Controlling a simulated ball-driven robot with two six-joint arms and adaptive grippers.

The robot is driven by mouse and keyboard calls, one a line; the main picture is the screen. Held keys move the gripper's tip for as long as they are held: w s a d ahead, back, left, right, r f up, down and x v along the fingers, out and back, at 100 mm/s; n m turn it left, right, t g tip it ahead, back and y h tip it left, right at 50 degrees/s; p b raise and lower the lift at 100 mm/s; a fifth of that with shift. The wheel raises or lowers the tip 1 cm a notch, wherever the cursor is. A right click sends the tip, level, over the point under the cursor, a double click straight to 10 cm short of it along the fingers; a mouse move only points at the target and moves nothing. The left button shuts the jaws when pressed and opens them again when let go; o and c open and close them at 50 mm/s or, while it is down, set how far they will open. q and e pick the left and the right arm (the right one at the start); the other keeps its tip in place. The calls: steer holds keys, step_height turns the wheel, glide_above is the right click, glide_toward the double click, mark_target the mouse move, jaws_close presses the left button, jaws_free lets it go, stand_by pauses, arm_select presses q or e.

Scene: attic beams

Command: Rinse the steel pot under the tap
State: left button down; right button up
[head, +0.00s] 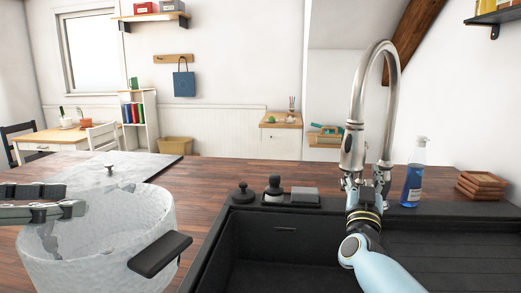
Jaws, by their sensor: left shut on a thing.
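The steel pot (140,215), pale and shiny with mottled reflections, stands at the lower left, left of the sink. Its black handle (160,254) points right toward the sink. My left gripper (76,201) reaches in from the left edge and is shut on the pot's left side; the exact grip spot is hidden. The steel tap (391,90) arches up behind the black sink (285,245), its spray head (352,150) hanging down. No water shows. My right gripper (365,186) is upright just below the spray head, in front of the tap's base; its jaw opening is unclear.
A grey slab (150,165) lies behind the pot, with a small knob (110,170) showing above it. Behind the sink stand dark dispensers (273,186) and a sponge holder (305,195). A blue soap bottle (413,180) and wooden coasters (481,186) stand right. The basin looks empty.

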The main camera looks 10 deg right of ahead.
steer(key=shift+b+x, duration=1.5)
steer(key=shift+x, duration=2.5)
jaws_close()
